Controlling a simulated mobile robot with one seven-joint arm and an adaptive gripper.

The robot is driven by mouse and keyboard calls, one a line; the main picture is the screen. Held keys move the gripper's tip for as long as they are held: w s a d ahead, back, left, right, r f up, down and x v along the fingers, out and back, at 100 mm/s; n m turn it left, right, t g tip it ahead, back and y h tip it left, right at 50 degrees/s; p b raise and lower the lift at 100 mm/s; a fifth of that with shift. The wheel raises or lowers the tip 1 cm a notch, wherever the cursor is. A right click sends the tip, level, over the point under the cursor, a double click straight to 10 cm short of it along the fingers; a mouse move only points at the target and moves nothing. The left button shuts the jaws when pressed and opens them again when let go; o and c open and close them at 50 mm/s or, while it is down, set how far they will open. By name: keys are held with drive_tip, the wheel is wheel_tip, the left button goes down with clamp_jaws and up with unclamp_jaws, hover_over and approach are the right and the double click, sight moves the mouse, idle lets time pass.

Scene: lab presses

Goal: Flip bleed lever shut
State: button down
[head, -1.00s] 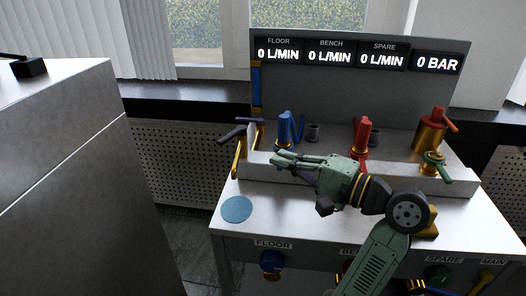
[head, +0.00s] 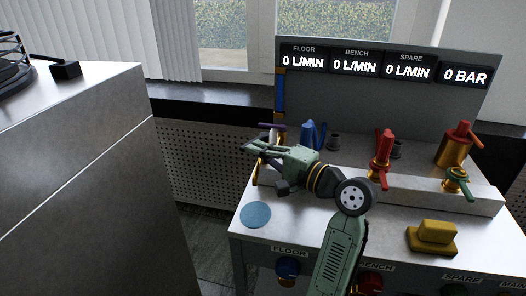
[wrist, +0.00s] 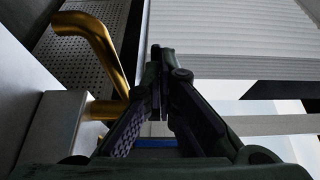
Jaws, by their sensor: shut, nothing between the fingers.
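At the left end of the valve block in the head view, a dark purple lever (head: 271,126) shows just above my gripper. A bent brass pipe (head: 256,172) hangs below it at that end. My gripper (head: 247,146) is shut and empty, pointing left across the block's left end and covering part of the fittings there. I cannot tell whether it touches the lever. In the wrist view, my closed fingers (wrist: 165,60) stand beside the brass pipe (wrist: 100,45), apart from it. The lever cannot be made out in the wrist view.
A blue valve (head: 313,135), red valve (head: 382,155) and green-handled valve (head: 457,180) stand along the block. Flow displays (head: 380,65) read 0 L/MIN and 0 BAR. A yellow block (head: 436,233) and blue disc (head: 256,215) lie on the bench. A grey cabinet (head: 90,180) stands left.

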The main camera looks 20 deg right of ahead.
drive_tip(key=w+a+m+t+h+p, duration=0.1)
drive_tip(key=h+p, duration=0.1)
drive_tip(key=a+m+h+p, duration=0.1)
drive_tip(key=m+h+p, duration=0.1)
drive_tip(key=shift+w+a+t, duration=0.1)
drive_tip(key=shift+w+t, duration=0.3)
drive_tip(key=shift+s, duration=0.15)
